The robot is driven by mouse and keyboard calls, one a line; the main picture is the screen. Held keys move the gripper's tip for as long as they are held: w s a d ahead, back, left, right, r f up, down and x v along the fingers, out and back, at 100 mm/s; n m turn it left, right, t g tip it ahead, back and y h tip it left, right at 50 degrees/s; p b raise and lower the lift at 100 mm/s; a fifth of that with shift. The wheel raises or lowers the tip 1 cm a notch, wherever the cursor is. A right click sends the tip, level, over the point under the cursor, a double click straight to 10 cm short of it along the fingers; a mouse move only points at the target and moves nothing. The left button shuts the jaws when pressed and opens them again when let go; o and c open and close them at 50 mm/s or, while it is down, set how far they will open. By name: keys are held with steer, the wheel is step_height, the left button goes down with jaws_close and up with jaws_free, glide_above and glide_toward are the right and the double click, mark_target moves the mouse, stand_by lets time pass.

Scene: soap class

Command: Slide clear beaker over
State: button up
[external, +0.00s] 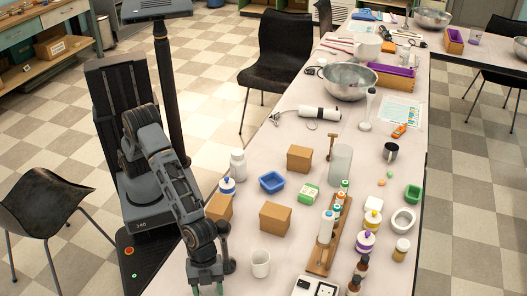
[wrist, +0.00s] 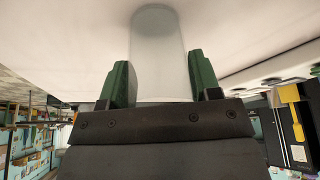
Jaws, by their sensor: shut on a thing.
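The clear beaker (wrist: 158,55) shows in the wrist view as a pale, see-through cylinder between the two green fingers of my gripper (wrist: 160,82). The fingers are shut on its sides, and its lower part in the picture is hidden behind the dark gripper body. In the external view my gripper (external: 207,289) points down at the bottom edge, over the near left part of the table.
A whitish cup (external: 261,263) stands right of my gripper, with cardboard boxes (external: 275,218) behind it. A wooden rack (external: 322,250) with bottles and a scale (external: 315,286) lie farther right. A tall frosted cylinder (external: 340,163) stands mid-table.

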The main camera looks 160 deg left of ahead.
steer(key=shift+s, duration=0.1)
stand_by(0.3)
steer(key=o, duration=1)
steer(key=v, duration=0.4)
steer(key=shift+s+a+r, duration=0.15)
steer(key=shift+r, duration=0.25)
steer(key=shift+s+r+p, duration=0.1)
steer(key=shift+r+p, duration=0.35)
steer(key=shift+r, duration=3.1)
